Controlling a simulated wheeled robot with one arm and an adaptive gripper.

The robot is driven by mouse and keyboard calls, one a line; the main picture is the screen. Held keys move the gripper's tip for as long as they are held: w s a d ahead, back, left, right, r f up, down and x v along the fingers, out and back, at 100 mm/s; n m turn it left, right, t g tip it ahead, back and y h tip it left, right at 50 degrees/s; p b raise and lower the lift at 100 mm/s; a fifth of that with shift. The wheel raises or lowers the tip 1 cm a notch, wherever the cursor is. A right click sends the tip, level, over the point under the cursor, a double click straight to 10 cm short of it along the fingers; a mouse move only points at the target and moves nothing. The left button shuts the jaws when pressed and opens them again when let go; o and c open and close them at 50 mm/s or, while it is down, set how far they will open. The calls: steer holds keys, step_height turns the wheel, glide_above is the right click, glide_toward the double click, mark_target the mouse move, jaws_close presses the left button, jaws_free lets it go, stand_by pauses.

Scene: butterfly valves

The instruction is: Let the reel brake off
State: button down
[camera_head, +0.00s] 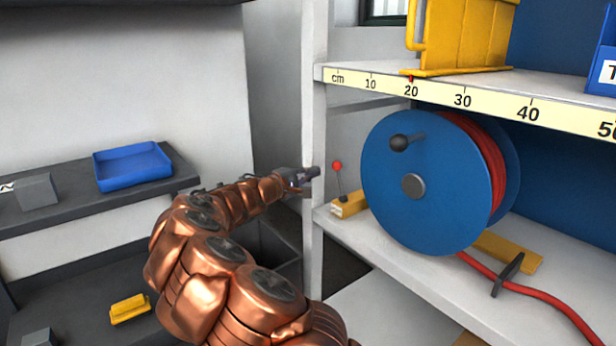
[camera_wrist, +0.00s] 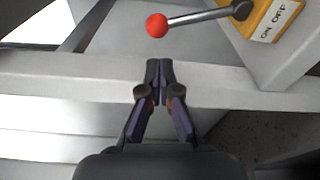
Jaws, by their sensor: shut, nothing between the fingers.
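The blue reel (camera_head: 425,185) with red hose stands on the white shelf at the right. A small lever with a red ball knob (camera_head: 337,166) rises from a yellow block (camera_head: 349,205) at the reel's left. In the wrist view the red knob (camera_wrist: 157,25) is on a grey rod that runs right to the yellow block (camera_wrist: 272,18), which has an ON OFF label. My gripper (camera_head: 312,174) is left of the knob, by the shelf's white upright. In the wrist view my gripper (camera_wrist: 160,65) is shut and empty, its tips apart from the knob in the picture.
The white upright (camera_head: 314,120) of the shelf unit stands close to my gripper. A shelf with a centimetre scale (camera_head: 470,105) runs above the reel. A red hose (camera_head: 545,298) leaves the reel at the lower right. A blue tray (camera_head: 132,166) lies on the dark shelf at left.

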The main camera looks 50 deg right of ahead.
steer(key=d+b, duration=0.1)
steer(key=d, duration=0.5)
steer(key=shift+s+d, duration=0.25)
steer(key=shift+s, duration=0.1)
steer(key=shift+s+f+b, duration=0.15)
steer(key=shift+b, duration=0.3)
